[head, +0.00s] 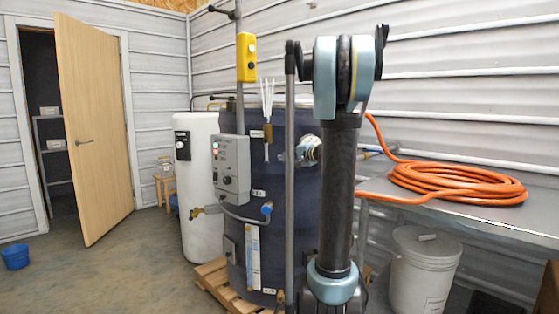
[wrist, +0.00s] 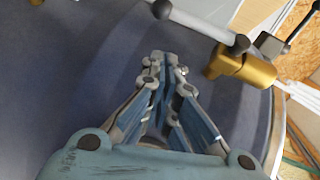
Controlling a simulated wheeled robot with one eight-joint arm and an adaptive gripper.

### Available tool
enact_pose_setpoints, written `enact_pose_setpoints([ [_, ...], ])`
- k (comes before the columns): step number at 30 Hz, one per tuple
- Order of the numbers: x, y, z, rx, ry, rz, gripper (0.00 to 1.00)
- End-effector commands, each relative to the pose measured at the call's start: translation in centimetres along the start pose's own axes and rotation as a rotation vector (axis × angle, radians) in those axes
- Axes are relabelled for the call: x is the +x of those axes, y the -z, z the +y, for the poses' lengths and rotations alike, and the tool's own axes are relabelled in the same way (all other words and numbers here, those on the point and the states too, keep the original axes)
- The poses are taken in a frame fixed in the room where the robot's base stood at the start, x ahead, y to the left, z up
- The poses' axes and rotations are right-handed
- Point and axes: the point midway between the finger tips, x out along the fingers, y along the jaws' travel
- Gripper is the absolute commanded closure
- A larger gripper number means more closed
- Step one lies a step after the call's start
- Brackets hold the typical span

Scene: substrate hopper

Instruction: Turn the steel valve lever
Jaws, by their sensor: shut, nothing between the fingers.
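In the wrist view, the steel valve lever (wrist: 200,27) is a grey rod with rounded ends at the top, slanting down to the right toward a brass valve body (wrist: 245,70). The valve sits at the side of the dark blue tank (wrist: 75,70). My gripper (wrist: 163,62) is shut and empty in front of the tank. Its fingertips are below and left of the lever, with a visible gap in the picture; the depth between them is hard to tell. In the head view my arm hangs down before the tank (head: 305,190), and I cannot make out the lever clearly.
A grey control box (head: 231,168) and a yellow pendant (head: 246,57) are left of my arm. A metal bench (head: 470,212) with a coiled orange hose (head: 455,183) stands right, above a lidded bucket (head: 424,270). The floor at left is mostly clear, except a blue bucket (head: 15,257).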

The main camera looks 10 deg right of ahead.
Motion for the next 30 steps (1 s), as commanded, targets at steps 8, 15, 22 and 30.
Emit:
enact_pose_setpoints([
  [8, -5.2, -0.2, 0.9, 0.001, 0.000, 0.002, 1.00],
  [15, -8.3, -0.3, 1.4, 0.001, 0.001, 0.000, 1.00],
  [22, -9.5, -0.4, 1.6, 0.001, 0.001, -0.002, 1.00],
  [30, -9.6, -0.4, 1.6, 0.000, 0.001, -0.003, 1.00],
])
